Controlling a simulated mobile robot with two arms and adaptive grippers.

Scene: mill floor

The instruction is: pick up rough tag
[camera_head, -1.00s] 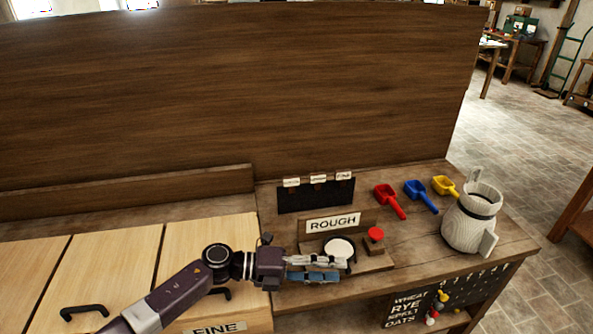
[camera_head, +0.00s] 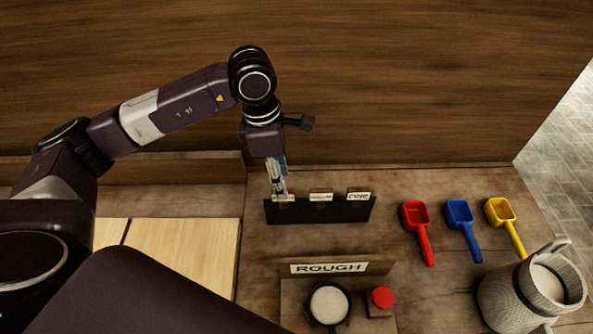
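A black tag rack (camera_head: 325,213) stands on the bench with three small light tags along its top. The left tag (camera_head: 284,198) is partly covered by my gripper; the middle tag (camera_head: 320,197) and right tag (camera_head: 358,196) show clear of it. The lettering is too small to read surely, so I cannot tell which is the rough tag. My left gripper (camera_head: 280,193) points down with its fingertips at the left tag. Whether the fingers are closed on it I cannot tell. My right gripper is out of view.
A board marked ROUGH (camera_head: 335,268) stands in front of the rack, with a round white-topped dish (camera_head: 329,304) and a red button (camera_head: 382,298). Red (camera_head: 416,220), blue (camera_head: 460,219) and yellow (camera_head: 503,213) scoops and a pale jug (camera_head: 515,300) are at right. A wooden wall rises behind.

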